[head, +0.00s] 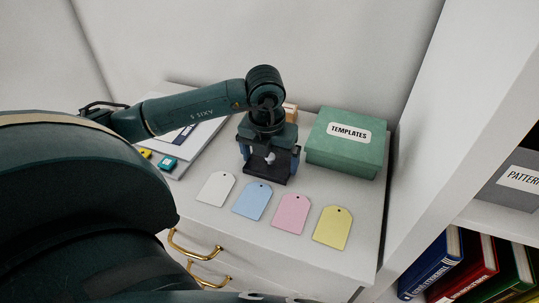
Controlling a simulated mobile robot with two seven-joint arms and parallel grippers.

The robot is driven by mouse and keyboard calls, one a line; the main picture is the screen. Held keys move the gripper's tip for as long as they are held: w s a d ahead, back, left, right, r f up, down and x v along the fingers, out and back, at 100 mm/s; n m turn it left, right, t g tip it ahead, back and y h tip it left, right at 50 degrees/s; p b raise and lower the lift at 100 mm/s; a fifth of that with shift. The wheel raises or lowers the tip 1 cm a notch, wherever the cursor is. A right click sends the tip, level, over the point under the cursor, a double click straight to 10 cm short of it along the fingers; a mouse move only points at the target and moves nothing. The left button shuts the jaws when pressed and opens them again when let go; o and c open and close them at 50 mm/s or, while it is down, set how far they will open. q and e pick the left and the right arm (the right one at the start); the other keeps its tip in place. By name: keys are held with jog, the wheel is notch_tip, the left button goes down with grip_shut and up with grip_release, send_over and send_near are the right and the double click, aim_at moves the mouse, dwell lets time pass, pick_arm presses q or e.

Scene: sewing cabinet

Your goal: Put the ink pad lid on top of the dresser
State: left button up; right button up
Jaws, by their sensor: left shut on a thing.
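My left gripper (268,160) comes down from above over the white dresser (315,252), between its fingers a dark, flat, rectangular piece that looks like the ink pad lid (265,173). The gripper is shut on it. A small white part shows at the middle of the piece. The piece is low, at or just above the dresser top; I cannot tell whether it touches. The gripper partly hides it. My right gripper is not in view.
White, blue, pink and yellow tags (291,213) lie in a row in front. A green TEMPLATES box (346,143) stands to the right. A pad or folder (196,140) and small yellow and teal items (168,163) lie left. A bookshelf (470,215) stands at the right.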

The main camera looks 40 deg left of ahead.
aim_at(267, 168)
pick_arm(q)
jog(key=shift+f, duration=0.1)
jog(key=o, duration=0.8)
notch_tip(267, 168, up, 12)
jog(key=s, duration=0.1)
jog(key=shift+s+d+b, duration=0.15)
jog(key=shift+d+b, duration=0.1)
jog(key=shift+b, duration=0.05)
jog(key=shift+s, duration=0.1)
